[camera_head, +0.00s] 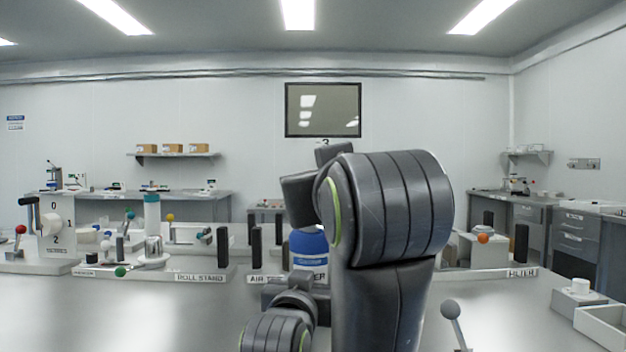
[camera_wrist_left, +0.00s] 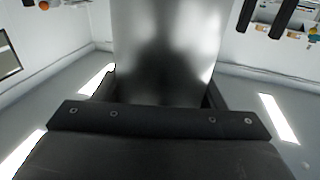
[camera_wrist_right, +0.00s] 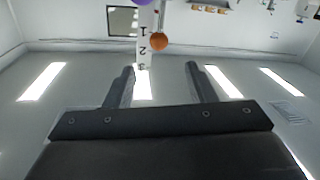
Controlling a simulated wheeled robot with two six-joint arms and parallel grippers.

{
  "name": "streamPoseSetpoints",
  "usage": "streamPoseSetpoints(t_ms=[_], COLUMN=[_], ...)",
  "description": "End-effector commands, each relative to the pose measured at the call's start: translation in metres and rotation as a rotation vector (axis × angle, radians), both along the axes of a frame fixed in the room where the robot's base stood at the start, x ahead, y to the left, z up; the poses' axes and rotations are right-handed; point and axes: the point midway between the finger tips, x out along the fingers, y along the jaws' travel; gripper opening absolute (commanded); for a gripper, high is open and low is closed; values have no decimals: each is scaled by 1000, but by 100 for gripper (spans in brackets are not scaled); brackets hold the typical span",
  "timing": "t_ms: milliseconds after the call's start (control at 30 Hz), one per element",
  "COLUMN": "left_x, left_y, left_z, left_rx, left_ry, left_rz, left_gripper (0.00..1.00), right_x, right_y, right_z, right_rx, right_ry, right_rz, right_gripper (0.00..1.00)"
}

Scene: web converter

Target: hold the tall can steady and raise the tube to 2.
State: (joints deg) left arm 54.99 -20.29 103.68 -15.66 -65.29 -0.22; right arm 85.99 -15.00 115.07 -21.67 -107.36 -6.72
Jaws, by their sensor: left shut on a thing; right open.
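In the left wrist view, my left gripper (camera_wrist_left: 160,88) is shut on a wide, smooth grey metal cylinder (camera_wrist_left: 165,45), which looks like the tall can. In the right wrist view, my right gripper (camera_wrist_right: 160,72) is open, with nothing between its fingers. Beyond its fingertips is a white scale strip (camera_wrist_right: 146,18) marked 1, 2, 3, seen upside down. An orange ball (camera_wrist_right: 159,40) sits beside the strip, between the 1 and 2 marks. A purple ball (camera_wrist_right: 141,2) is cut off at the top edge. In the head view my arm hides both grippers, the can and most of the scale; the tube is not clearly visible.
A blue container (camera_head: 308,248) stands behind my arm. A roll stand (camera_head: 200,277) and a numbered white stand (camera_head: 55,235) are at the left. An orange ball (camera_head: 484,238) is on a fixture at the right. A grey ball lever (camera_head: 450,309) is at the front right.

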Motion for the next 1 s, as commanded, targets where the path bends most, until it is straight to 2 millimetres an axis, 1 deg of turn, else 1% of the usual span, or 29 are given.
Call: streamPoseSetpoints(t_ms=[33, 200, 300, 433, 633, 933, 967, 1000], left_x=[2, 2, 2, 2, 2, 2, 2, 2], left_y=[0, 0, 0, 0, 0, 0, 0, 0], left_z=[-11, -11, -11, -11, -11, -11, -11, -11], left_rx=[5, 5, 5, 5, 5, 5, 5, 5], left_ry=[26, 26, 26, 26, 26, 26, 26, 26], left_rz=[1, 1, 1, 1, 1, 1, 1, 1], left_gripper=[23, 23, 23, 23, 23, 23, 23, 23], right_x=[11, 47, 64, 81, 94, 96, 96, 96], right_y=[0, 6, 9, 11, 14, 14, 14, 14], right_z=[-2, -2, -1, -1, -1, 0, 0, 0], right_rx=[-4, -4, -3, -1, 0, 0, 0, 0], right_ry=[5, 4, 2, 1, 0, -1, -1, -1], right_rz=[-5, -5, -4, -3, -2, -2, -2, -2], right_gripper=[50, 50, 50, 50, 50, 50, 47, 42])
